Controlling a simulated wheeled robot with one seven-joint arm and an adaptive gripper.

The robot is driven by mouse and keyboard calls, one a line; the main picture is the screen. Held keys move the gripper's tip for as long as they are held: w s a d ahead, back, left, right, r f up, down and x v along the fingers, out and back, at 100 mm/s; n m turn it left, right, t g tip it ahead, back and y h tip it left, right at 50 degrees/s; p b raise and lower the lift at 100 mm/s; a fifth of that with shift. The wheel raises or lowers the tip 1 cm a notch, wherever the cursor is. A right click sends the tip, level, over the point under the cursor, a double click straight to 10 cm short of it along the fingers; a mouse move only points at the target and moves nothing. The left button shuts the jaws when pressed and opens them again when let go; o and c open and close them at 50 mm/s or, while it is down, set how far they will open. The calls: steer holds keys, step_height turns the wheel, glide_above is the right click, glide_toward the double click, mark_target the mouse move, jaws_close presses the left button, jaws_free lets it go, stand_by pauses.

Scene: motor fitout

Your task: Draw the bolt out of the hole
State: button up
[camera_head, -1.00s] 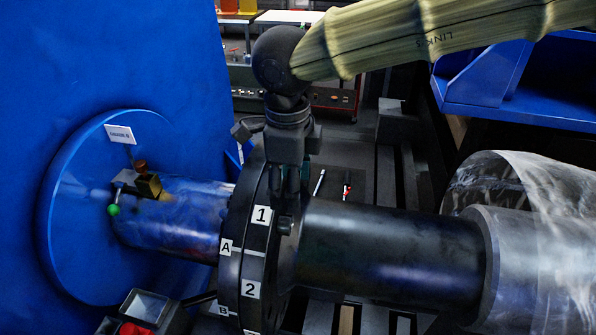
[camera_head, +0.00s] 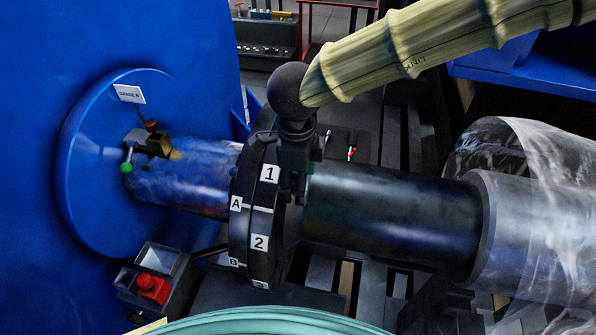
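The dark flange (camera_head: 239,218) joins a blue shaft on the left to a black shaft on the right. White labels 1, 2, A and B are on its rim. My gripper (camera_head: 296,190) points down at the right face of the flange, close to label 1. Its dark fingers merge with the dark flange and shaft, so I cannot tell whether they are open or shut. The bolt and its hole cannot be made out now; the gripper covers that part of the flange.
A blue machine wall (camera_head: 40,150) stands left, with a brass-coloured block and green knob (camera_head: 127,167) near the shaft. A box with a red button (camera_head: 153,287) is below. Clear plastic wrap (camera_head: 500,140) covers the right end. A teal rounded surface (camera_head: 260,322) fills the lower foreground.

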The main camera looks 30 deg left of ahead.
steer(key=shift+s, duration=0.1)
jaws_close()
steer(key=shift+d+r, duration=0.1)
steer(key=shift+d, duration=0.1)
steer(key=shift+w+d+p, duration=0.25)
steer(key=shift+d+p, duration=0.05)
steer(key=shift+d, duration=0.05)
steer(key=shift+d, duration=0.3)
steer(key=shift+w+d+p, duration=0.15)
steer(key=shift+d+p, duration=0.15)
steer(key=shift+d, duration=0.05)
steer(key=shift+w+d+p, duration=0.25)
steer(key=shift+d+p, duration=0.15)
steer(key=shift+d, duration=0.6)
steer(key=shift+w+d, duration=0.1)
steer(key=shift+d, duration=0.25)
